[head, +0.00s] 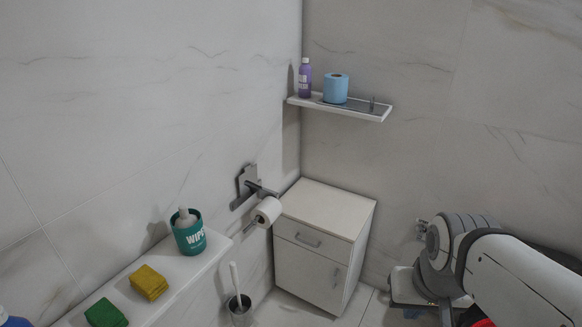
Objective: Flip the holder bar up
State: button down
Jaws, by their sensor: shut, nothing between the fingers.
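A metal toilet paper holder (246,183) is fixed to the left wall near the corner. A white toilet roll (267,210) sits on it. A thin bar end (248,228) sticks out at the lower left of the roll. The roll hides the rest of the bar, so its full angle cannot be told. My arm is at the lower right, well apart from the holder. My gripper's fingers do not show.
A white cabinet (324,230) stands right beside the roll. A toilet brush (241,308) stands below. A white ledge (166,291) at the lower left bears a wipes tub (189,238) and yellow and green sponges. A wall shelf (376,115) hangs above the cabinet.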

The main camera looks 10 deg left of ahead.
aim_at(253, 223)
jog(key=k, duration=0.65)
jog(key=u, duration=0.55)
jog(key=i, duration=1.5)
jog(key=z, duration=0.55)
